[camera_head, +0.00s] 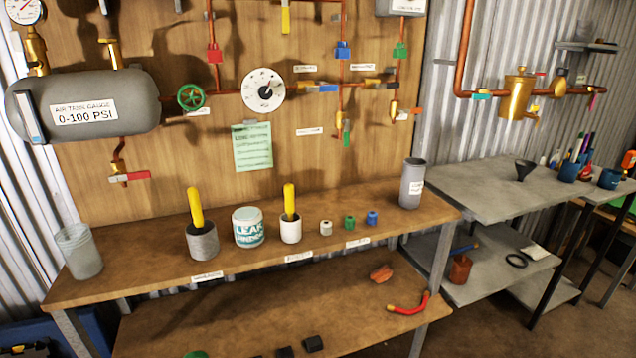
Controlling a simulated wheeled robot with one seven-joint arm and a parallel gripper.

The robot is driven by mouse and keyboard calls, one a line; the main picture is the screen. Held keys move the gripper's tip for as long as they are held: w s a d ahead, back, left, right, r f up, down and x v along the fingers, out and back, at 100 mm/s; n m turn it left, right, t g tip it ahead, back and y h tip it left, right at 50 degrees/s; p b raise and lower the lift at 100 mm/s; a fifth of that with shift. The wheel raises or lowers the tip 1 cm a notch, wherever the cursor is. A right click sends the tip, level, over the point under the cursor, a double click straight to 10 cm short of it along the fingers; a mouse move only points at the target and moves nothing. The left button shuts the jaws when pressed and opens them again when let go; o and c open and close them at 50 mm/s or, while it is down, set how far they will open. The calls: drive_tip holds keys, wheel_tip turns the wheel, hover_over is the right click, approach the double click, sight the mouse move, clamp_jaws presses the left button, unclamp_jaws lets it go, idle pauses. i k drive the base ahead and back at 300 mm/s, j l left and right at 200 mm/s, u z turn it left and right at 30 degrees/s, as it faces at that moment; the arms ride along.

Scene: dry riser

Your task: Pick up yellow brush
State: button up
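Two yellow upright handles stand on the wooden bench. The left yellow handle (196,207) rises from a dark grey cylindrical holder (204,246). A white tub with teal lettering (249,227) stands between the two holders. My gripper is not in view.
A clear cup (78,251) stands at the bench's left end and a grey cylinder (411,183) at its right. Small grey, green and blue fittings (349,222) sit between. Pipes, valves and a grey tank (90,128) project from the board behind. The bench's front strip (330,248) is mostly clear.

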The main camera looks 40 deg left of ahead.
sight(289, 187)
drive_tip(key=i+u, duration=0.15)
drive_tip(key=i, duration=0.4)
drive_tip(key=i+u, duration=0.15)
drive_tip(key=i, duration=0.4)
drive_tip(key=i+u, duration=0.15)
drive_tip(key=i, duration=0.4)
drive_tip(key=i+l+u, duration=0.15)
drive_tip(key=i, duration=0.4)
drive_tip(key=i+l+u, duration=0.1)
drive_tip(key=u, duration=2.9)
